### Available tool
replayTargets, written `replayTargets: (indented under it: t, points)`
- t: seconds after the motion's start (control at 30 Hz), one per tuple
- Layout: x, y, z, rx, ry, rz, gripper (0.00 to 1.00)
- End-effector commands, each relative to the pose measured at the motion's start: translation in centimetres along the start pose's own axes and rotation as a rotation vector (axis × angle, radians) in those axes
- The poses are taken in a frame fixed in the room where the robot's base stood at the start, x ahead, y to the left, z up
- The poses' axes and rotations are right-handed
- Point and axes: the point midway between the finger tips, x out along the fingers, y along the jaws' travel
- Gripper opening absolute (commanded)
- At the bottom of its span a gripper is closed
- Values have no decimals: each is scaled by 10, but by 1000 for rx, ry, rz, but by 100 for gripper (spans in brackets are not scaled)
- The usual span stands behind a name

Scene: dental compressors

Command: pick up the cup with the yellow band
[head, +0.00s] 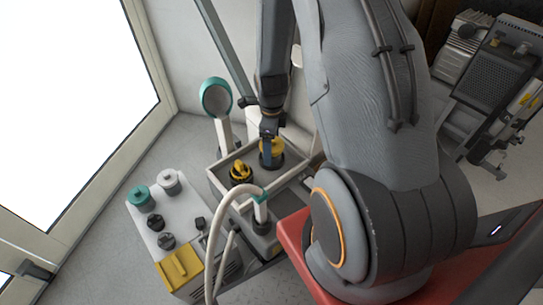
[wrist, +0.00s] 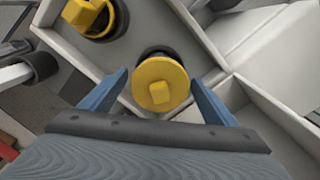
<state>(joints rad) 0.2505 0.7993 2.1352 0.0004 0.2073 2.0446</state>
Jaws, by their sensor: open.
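A dark cup with a broad yellow part at its top (head: 272,147) stands in a pale open tray (head: 219,187), right below my gripper (head: 269,130). In the wrist view its round yellow top (wrist: 160,83), with a small raised block, lies between the two blue fingers of my gripper (wrist: 158,78). The fingers are open, with a gap on both sides of it. A second black and yellow piece (head: 241,172) stands to the left in the same tray and shows at the top left of the wrist view (wrist: 88,14). Which one carries the named band is not certain.
A white unit with teal, grey and black knobs (head: 158,212) and a yellow block stands left of the tray. A hose (head: 220,225) arches in front, and a teal-rimmed round head (head: 216,97) stands behind. Tray walls are close to my fingers.

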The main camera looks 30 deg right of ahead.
Motion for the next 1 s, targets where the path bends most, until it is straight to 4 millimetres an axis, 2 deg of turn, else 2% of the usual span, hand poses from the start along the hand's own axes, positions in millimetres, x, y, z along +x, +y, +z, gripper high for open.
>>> replayTargets:
  t: [0.1, 0.3, 0.6, 0.63, 0.87, 1.0]
  points:
    - [6, 0, 0, -1, 0, 1, 82]
    - [6, 0, 0, -1, 0, 0, 82]
    - [6, 0, 0, -1, 0, 0, 31]
    - [6, 0, 0, -1, 0, 0, 29]
    - [4, 0, 0, -1, -1, -1, 29]
    - [-7, -1, 1, -1, -2, -4, 29]
